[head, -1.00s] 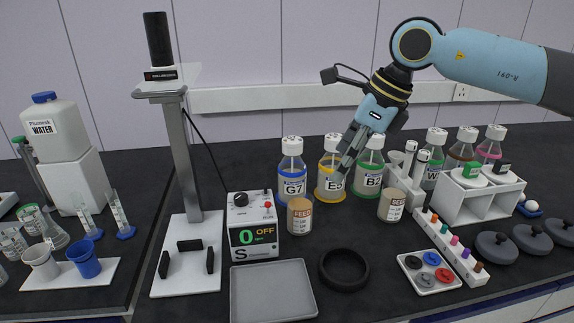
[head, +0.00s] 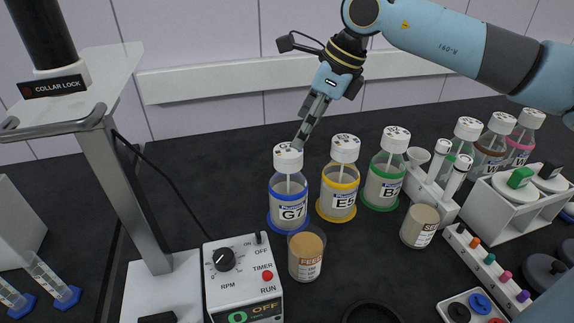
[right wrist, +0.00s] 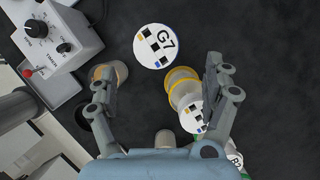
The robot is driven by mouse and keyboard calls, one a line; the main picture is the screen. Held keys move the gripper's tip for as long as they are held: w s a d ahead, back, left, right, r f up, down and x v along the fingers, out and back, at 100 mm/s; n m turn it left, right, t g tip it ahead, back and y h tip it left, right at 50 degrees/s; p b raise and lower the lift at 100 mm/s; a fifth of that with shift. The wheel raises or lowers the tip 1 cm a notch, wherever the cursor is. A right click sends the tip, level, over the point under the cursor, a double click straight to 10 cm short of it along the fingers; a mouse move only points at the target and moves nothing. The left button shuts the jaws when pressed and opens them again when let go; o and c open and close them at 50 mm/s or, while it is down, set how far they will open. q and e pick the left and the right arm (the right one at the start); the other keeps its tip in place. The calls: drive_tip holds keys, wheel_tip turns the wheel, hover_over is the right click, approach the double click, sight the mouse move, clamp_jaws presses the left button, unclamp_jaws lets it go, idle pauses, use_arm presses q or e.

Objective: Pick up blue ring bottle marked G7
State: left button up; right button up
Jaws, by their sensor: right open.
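The G7 bottle (head: 289,208) has a white cap, a blue ring at its foot and a blue G7 label. It stands upright on the dark bench. In the right wrist view its cap (right wrist: 155,46) shows from above, marked G7. My right gripper (head: 302,138) is open and empty, its fingers pointing down close to the G7 cap in the head view; whether they touch it I cannot tell. In the right wrist view the fingers (right wrist: 158,66) are wide apart, with the G7 cap ahead, between their lines. My left gripper is not in view.
A yellow-ring bottle (head: 339,188) stands just right of G7, with a green-ring bottle (head: 384,182) beyond. A feed jar (head: 306,256) stands close in front of G7. A stirrer control box (head: 243,278) and its stand (head: 140,200) are to the left. Bench behind G7 is clear.

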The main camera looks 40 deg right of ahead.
sight(288, 152)
drive_tip(key=shift+x, duration=1.05)
drive_tip(key=shift+w+a+f+p, duration=0.2)
drive_tip(key=shift+f+p, duration=0.1)
drive_tip(key=shift+f, duration=0.15)
drive_tip(key=x, duration=0.1)
drive_tip(key=p+x, duration=0.1)
drive_tip(key=x, duration=0.2)
drive_tip(key=shift+a+p, duration=0.3)
drive_tip(key=shift+f, duration=0.25)
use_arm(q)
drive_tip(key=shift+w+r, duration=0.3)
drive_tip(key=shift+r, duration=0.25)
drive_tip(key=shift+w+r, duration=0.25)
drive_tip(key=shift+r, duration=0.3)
use_arm(e)
drive_tip(key=shift+c, duration=0.8)
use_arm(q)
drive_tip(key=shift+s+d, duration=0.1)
use_arm(e)
drive_tip(key=shift+r, duration=0.1)
clamp_jaws()
